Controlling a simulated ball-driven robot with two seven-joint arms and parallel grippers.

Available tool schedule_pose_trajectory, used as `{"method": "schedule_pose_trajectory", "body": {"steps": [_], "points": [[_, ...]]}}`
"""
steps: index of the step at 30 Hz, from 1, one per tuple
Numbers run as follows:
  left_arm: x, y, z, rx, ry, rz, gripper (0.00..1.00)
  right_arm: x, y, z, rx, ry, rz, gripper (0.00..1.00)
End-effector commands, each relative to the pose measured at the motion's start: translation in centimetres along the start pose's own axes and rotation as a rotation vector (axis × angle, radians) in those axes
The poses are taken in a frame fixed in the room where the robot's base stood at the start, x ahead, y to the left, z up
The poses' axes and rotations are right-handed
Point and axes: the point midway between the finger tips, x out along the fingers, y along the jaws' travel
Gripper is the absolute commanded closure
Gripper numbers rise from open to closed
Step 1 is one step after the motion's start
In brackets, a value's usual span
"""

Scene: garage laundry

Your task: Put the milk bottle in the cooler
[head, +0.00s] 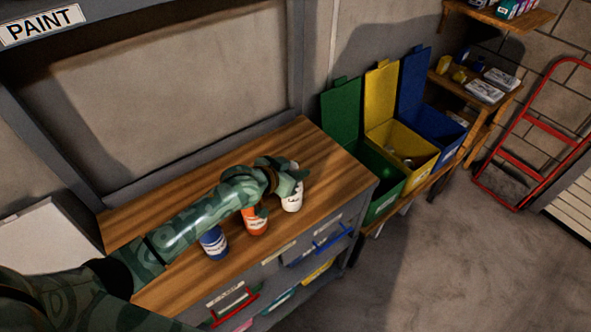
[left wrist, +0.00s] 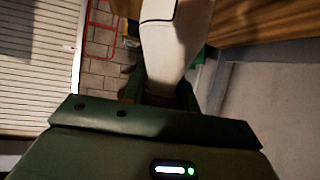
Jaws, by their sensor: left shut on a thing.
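The white milk bottle (head: 292,202) is at the right part of the wooden worktop, near its front edge. My left gripper (head: 287,178) reaches across the worktop from the left and is shut on the bottle's upper part. In the left wrist view the white bottle (left wrist: 172,45) fills the space past the gripper (left wrist: 160,92). I cannot tell whether the bottle touches the worktop. I see nothing that is clearly the cooler; a pale flat-topped thing (head: 40,245) at the left edge is only partly in view. My right gripper is not in view.
An orange bottle (head: 256,224) and a blue one (head: 213,244) stand on the worktop (head: 330,165) beside my left arm. Green (head: 376,180), yellow (head: 405,150) and blue (head: 432,120) lidded bins stand open at the right. Bare floor lies in front.

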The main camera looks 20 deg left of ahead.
Motion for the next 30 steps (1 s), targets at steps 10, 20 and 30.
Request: {"method": "schedule_pose_trajectory", "body": {"steps": [10, 20, 30], "points": [[0.1, 0.0, 0.3, 0.0, -0.001, 0.0, 0.48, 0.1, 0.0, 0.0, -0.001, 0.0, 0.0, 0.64], [-1.1, 0.0, 0.0, 0.0, -0.002, 0.0, 0.48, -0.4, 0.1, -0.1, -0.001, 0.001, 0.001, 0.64], [-8.8, 0.0, -0.1, 0.0, -0.002, 0.001, 0.48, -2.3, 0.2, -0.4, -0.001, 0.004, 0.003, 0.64]]}}
